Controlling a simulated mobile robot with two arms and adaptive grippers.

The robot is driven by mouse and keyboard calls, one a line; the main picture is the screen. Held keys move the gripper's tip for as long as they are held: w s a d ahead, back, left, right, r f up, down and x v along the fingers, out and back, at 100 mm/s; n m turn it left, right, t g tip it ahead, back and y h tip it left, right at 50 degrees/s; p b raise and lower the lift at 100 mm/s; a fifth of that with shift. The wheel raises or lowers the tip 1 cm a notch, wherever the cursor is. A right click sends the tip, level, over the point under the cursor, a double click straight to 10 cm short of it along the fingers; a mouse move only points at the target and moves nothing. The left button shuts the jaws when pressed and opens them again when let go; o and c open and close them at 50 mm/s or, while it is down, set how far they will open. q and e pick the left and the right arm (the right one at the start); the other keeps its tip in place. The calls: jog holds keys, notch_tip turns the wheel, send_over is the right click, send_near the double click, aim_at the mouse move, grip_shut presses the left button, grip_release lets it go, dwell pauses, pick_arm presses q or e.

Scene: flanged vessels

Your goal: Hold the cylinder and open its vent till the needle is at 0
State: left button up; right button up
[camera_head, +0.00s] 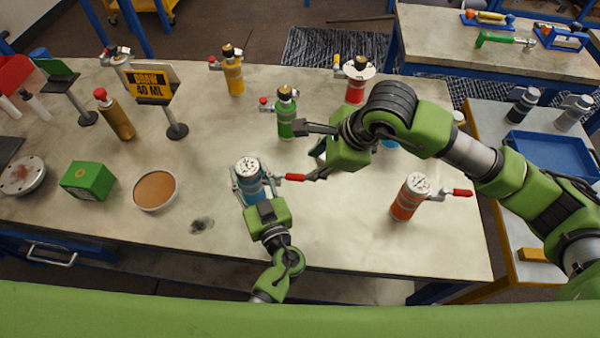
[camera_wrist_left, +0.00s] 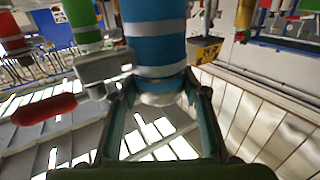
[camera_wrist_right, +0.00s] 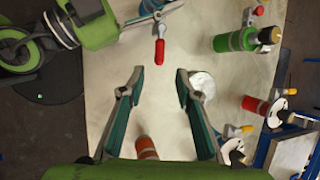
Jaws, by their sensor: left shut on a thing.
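A blue cylinder (camera_head: 250,186) with white bands and a round dial (camera_head: 247,167) on top stands near the table's middle. The dial's needle is too small to read. Its vent lever with a red handle (camera_head: 295,177) sticks out to the right; the handle also shows in the left wrist view (camera_wrist_left: 43,109). My right gripper (camera_head: 308,152) is open and empty, close to the red handle. In the right wrist view the handle (camera_wrist_right: 159,51) lies just beyond the open fingertips (camera_wrist_right: 160,75).
An orange cylinder (camera_head: 406,201) with a red handle stands to the right. A green cylinder (camera_head: 286,120) stands behind my right gripper. A red one (camera_head: 355,92) and a yellow one (camera_head: 234,79) are further back. A brown-filled dish (camera_head: 155,190) and green box (camera_head: 88,181) are left.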

aim_at(298, 176)
jog(key=x, duration=1)
grip_shut()
